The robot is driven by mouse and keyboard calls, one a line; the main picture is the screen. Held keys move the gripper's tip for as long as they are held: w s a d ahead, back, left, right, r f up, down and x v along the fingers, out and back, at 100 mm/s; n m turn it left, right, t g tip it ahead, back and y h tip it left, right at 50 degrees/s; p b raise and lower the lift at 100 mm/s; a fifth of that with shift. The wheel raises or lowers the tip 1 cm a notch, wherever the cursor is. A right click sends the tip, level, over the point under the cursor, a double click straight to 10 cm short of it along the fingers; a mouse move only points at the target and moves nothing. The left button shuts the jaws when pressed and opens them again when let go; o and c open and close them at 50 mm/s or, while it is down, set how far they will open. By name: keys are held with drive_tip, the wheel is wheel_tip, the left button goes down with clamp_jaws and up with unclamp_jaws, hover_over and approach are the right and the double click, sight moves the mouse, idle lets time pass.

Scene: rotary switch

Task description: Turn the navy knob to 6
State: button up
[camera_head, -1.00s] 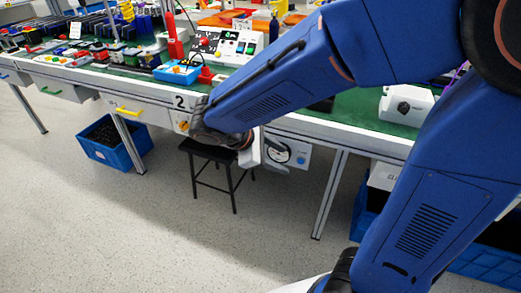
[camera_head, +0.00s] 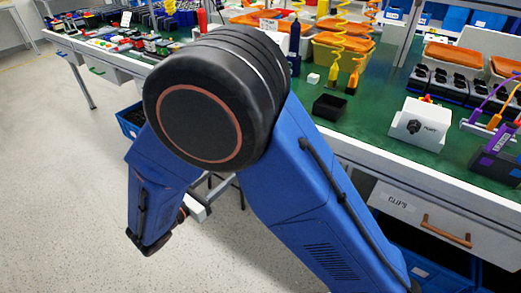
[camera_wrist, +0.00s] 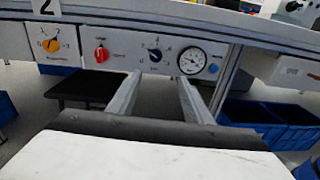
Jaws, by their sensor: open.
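The navy knob (camera_wrist: 155,56) is on a light panel under the table edge in the wrist view, with a scale of small marks around it. The number it points to is too small to read. My gripper (camera_wrist: 160,79) is open, its two fingers reaching toward the panel, with the knob framed just above and between the tips. Nothing is between the fingers, and they appear apart from the knob. In the head view my arm covers the panel and the knob.
A dark stool (camera_wrist: 86,88) stands below the panel. Blue crates (camera_wrist: 262,118) are at the right.

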drive_tip(key=a+x, duration=0.1)
drive_tip(key=x, duration=1.5)
drive_tip(key=shift+w+n+t, duration=0.3)
drive_tip(key=shift+w+t, duration=0.1)
drive_tip(key=shift+w, duration=0.05)
drive_tip(key=shift+d, duration=0.1)
drive_tip(key=shift+c, duration=0.7)
drive_tip(key=c, duration=0.9)
